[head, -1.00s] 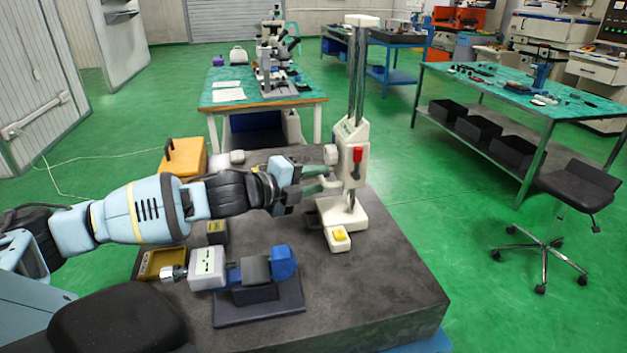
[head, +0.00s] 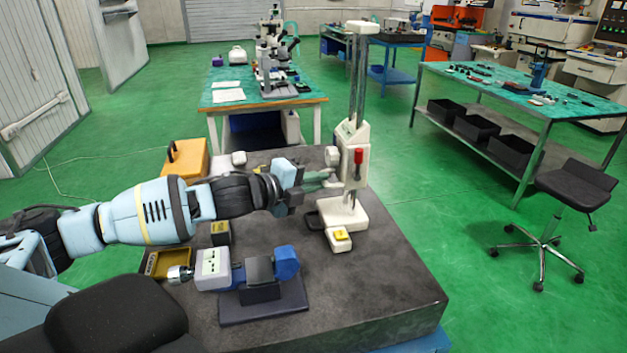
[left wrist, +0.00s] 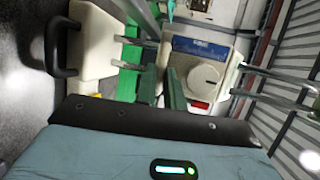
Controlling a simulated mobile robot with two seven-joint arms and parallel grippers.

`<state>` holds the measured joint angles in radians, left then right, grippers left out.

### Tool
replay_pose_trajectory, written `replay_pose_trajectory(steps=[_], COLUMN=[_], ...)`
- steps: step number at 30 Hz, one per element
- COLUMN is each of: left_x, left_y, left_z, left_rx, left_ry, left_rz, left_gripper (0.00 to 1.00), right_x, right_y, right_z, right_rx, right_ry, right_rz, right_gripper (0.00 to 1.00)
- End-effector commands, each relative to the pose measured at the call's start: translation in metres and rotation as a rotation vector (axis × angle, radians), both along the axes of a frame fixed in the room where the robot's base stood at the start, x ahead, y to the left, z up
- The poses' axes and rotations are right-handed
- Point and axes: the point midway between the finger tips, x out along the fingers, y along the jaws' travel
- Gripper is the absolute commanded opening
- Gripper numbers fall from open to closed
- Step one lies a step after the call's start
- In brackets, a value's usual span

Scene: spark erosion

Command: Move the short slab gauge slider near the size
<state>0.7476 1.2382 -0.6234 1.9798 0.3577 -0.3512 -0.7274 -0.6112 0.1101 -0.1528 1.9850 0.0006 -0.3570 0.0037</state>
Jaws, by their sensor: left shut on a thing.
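The slab gauge stands on the dark granite slab (head: 385,285), with a white base (head: 345,213), a yellow button (head: 341,235) and two upright metal rods. Its white slider (head: 350,138), with a red lever (head: 358,157), sits on the rods well above the base. My left gripper (head: 322,180) reaches in from the left and is shut at the slider's left side; the exact gripped part is hidden. In the left wrist view, the green fingers (left wrist: 163,88) are close together beside the slider's round knob (left wrist: 205,76) and blue display (left wrist: 200,47). My right gripper is not in view.
A micrometer (head: 213,268) in a blue stand is at the slab's front. A small dark block (head: 220,232), a yellow tray (head: 165,264) and an orange case (head: 187,158) are along the left. The slab's right side is clear.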

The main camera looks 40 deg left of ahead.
Motion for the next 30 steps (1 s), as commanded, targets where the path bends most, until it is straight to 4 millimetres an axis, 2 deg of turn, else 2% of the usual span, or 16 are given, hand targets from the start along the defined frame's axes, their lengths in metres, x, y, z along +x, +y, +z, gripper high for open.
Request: replay_pose_trajectory(steps=[3, 4, 8, 20, 30], left_x=[0.0, 0.0, 0.0, -0.003, -0.03], left_y=[0.0, 0.0, 0.0, 0.002, 0.01], left_z=[-0.001, -0.001, -0.001, -0.001, 0.005], left_rx=[0.0, 0.0, 0.001, 0.001, 0.001], left_ry=[0.0, 0.0, 0.0, 0.002, 0.003], left_rz=[0.0, 0.0, 0.0, 0.002, 0.001], left_gripper=[0.0, 0.14, 0.31, 0.32, 0.32], right_x=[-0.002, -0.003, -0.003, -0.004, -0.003], right_y=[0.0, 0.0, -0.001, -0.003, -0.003], right_z=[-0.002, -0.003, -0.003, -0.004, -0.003], right_rx=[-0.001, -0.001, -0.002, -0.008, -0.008], right_ry=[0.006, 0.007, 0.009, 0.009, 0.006], right_rz=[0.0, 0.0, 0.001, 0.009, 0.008], right_gripper=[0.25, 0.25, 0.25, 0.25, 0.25])
